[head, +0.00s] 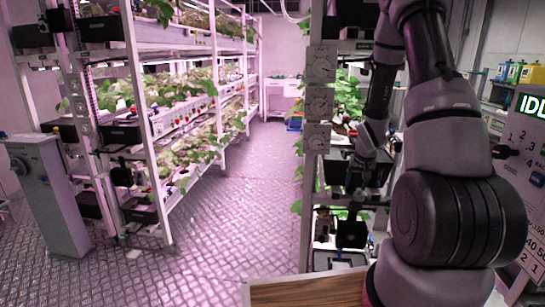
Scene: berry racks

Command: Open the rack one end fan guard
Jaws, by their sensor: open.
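My arm rises at the right of the head view and its forearm hangs down in front of the right-hand rack (306,215). My gripper (362,178) is at its lower end, close to the end of that rack. It looks open, with nothing seen between the fingers, though they are small and dark. Pale square plates with round markings, which may be fan guards, are stacked on the rack's end: an upper plate (321,63), a middle plate (319,103) and a lower plate (318,137). My gripper is right of and below them, apart from them. I cannot tell which rack is rack one.
A left rack (150,180) holds leafy plants on several levels. A grey pedestal (50,190) stands before it. The metal-floored aisle (235,190) between the racks is clear. A wooden top (305,290) is close in front. A numbered panel (525,170) stands at right.

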